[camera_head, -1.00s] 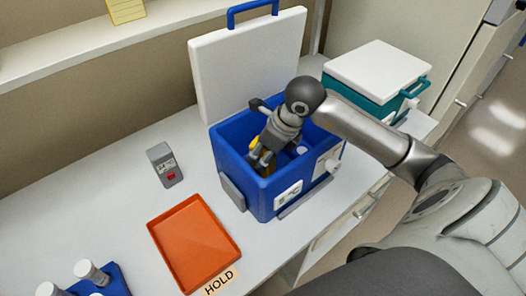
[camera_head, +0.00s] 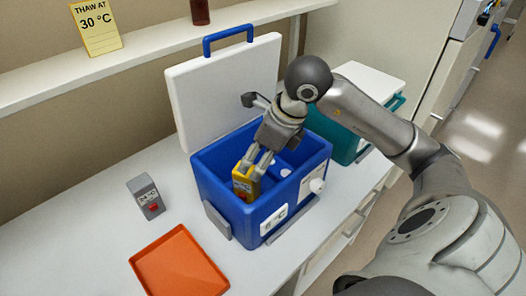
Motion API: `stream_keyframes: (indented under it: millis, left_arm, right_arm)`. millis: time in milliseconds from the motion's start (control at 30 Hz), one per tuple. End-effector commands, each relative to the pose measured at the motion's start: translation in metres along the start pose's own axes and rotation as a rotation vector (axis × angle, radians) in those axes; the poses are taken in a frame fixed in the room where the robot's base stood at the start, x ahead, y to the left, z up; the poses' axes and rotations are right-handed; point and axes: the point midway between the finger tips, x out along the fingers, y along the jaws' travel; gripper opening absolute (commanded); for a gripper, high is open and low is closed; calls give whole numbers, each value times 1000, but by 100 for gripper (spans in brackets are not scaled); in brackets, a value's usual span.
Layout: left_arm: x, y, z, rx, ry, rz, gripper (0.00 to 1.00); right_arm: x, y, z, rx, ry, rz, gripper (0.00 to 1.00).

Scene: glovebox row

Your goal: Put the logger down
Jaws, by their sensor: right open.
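A small yellow device (camera_head: 246,184) with a dark label, seemingly the logger, is upright inside the open blue cool box (camera_head: 238,215), by its near left wall. My right gripper (camera_head: 256,166) reaches down into the box from above. Its fingers are open around the top of the yellow device; whether they touch it cannot be told. The bottom of the device is hidden by the box wall. My left gripper is out of view.
The box's white lid (camera_head: 222,95) stands open behind. A grey meter (camera_head: 146,196) and an orange tray (camera_head: 180,265) are on the white bench to the left. A teal box (camera_head: 349,132) with a white lid stands at the right. Bench between meter and box is clear.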

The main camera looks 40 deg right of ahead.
Motion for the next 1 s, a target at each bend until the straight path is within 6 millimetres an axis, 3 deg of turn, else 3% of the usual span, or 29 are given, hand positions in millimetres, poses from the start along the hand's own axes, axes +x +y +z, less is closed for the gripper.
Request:
stream_keyframes:
  millis: [100, 267, 1000]
  left_arm:
    - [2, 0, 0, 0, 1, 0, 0]
    - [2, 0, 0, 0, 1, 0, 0]
    - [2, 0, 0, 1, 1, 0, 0]
  right_arm:
    - [-17, -1, 1, 1, -2, -2, 62]
    - [-27, 0, 0, 0, 0, -1, 62]
    - [-28, 0, 0, 1, 0, 1, 62]
